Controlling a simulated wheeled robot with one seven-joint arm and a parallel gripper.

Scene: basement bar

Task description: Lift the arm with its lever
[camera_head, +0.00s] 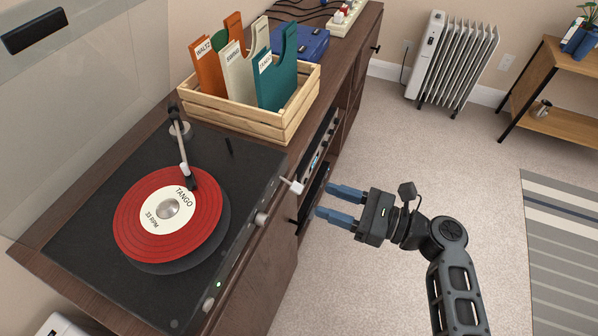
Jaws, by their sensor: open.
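The turntable (85,190) lies on the wooden cabinet at the left. A red record (135,240) labelled TANGO is on it. The tonearm (182,145) reaches from its pivot at the back to the record, with its head over the record's upper right part; I cannot tell whether the needle touches. A white-ended lever (292,186) sticks out from the turntable's right edge. A small thin dark piece (229,147) stands on the deck near the back. My gripper (323,200) is open and empty, its blue fingers pointing left toward the white lever, a short gap apart from it.
A wooden crate (245,118) with record sleeves stands behind the turntable. A round knob (261,218) is on the turntable's right edge. A clear raised cover (80,100) is at the left. A radiator (445,62) and a shelf (560,95) stand farther back.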

